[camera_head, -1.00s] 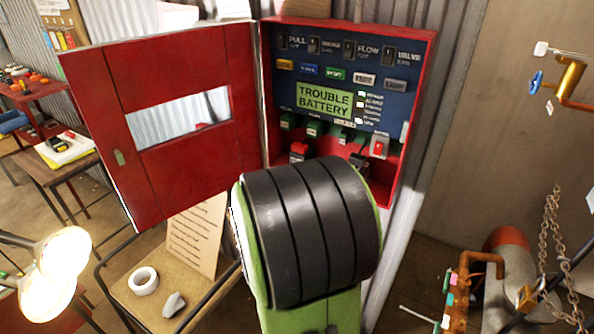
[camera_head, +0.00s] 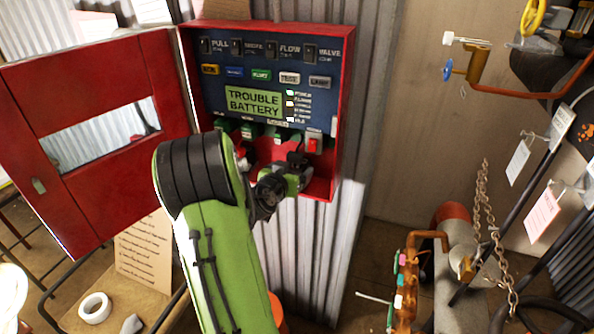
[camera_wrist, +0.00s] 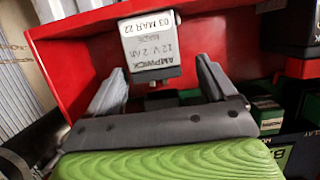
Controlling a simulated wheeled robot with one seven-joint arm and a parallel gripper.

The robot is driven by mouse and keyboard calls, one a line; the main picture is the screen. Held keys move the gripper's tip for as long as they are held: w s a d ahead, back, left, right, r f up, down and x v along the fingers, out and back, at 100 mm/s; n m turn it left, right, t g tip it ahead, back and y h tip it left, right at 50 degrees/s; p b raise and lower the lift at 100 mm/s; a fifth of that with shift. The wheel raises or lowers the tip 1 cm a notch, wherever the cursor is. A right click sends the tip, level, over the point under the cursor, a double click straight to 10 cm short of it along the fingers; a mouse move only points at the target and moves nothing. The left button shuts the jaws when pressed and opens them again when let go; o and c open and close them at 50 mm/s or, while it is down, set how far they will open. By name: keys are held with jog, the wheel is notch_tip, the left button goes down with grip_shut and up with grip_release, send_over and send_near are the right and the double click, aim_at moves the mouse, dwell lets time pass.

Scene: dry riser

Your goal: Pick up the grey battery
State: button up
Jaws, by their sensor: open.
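The grey battery (camera_wrist: 150,48) shows in the wrist view, with a white label reading AMPWICK 12V 2Ah and 03 MAR 22. It is inside the red cabinet, against its red wall. My gripper (camera_wrist: 160,78) is open. Its two grey fingers stand to the left and right of the battery's near end, with gaps on both sides. I see no contact. In the head view my gripper (camera_head: 290,176) is at the lower right inside the cabinet (camera_head: 346,90), and it mostly hides the battery there.
Green terminal blocks (camera_head: 252,131) line up under the TROUBLE BATTERY panel (camera_head: 254,102). The open red door (camera_head: 90,200) stands at left. A chain (camera_head: 487,220) and pipework are at right.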

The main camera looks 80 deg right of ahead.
aim_at(294, 168)
jog(key=x, duration=0.4)
jog(key=shift+s+d, duration=0.1)
jog(key=shift+s, duration=0.1)
jog(key=shift+r, duration=0.1)
jog(key=shift+c, duration=1)
grip_shut()
jog(key=shift+r, duration=0.1)
